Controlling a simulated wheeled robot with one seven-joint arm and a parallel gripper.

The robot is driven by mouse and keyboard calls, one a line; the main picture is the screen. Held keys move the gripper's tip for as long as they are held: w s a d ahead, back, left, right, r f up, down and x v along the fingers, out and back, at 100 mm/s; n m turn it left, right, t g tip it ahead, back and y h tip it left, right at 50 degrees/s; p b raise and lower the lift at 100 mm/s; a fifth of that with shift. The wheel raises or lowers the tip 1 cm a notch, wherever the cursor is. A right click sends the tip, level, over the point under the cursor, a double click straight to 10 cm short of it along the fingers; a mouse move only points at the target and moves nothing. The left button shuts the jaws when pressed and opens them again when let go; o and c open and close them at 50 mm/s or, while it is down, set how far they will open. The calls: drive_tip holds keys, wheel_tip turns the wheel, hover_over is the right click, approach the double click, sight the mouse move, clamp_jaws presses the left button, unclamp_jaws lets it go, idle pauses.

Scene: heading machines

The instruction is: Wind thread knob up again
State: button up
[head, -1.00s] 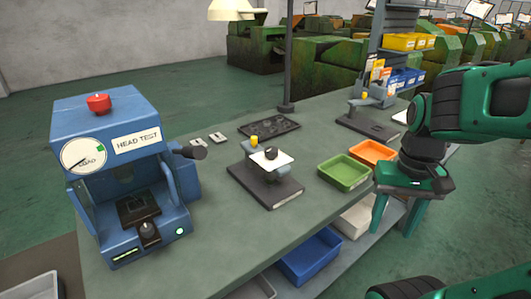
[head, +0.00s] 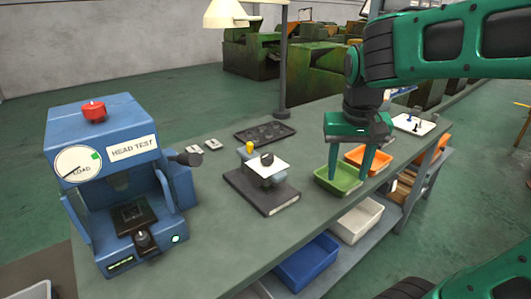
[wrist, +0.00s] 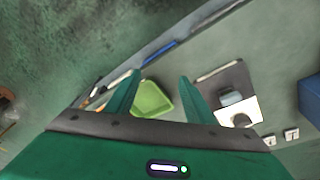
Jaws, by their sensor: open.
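A small fixture on a dark base plate (head: 262,196) stands mid-bench, with a white plate (head: 272,170), a dark round knob (head: 267,159) on top and a yellow knob (head: 250,147) behind. Which knob is the thread knob is not clear. The fixture's white plate also shows in the wrist view (wrist: 243,112), right of the fingers. My gripper (head: 348,178) points down with its fingers apart and empty, right of the fixture. In the picture its fingertips overlap the green tray (head: 335,186), which shows between the fingers in the wrist view (wrist: 153,99).
A blue HEAD TEST machine (head: 110,111) with a side handle stands at the bench's left end. An orange tray (head: 381,166), a dark tray (head: 264,133) and a lamp post (head: 283,70) are nearby. Bare bench (head: 225,245) lies in front of the fixture.

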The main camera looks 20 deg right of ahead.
drive_tip(key=w+a+r+t, duration=0.1)
drive_tip(key=w+a+r, duration=0.4)
drive_tip(key=w+a, duration=0.25)
drive_tip(key=n+t, duration=0.1)
drive_tip(key=t, duration=0.1)
approach(267, 155)
drive_tip(key=x, duration=0.8)
drive_tip(key=shift+w+d+f, duration=0.1)
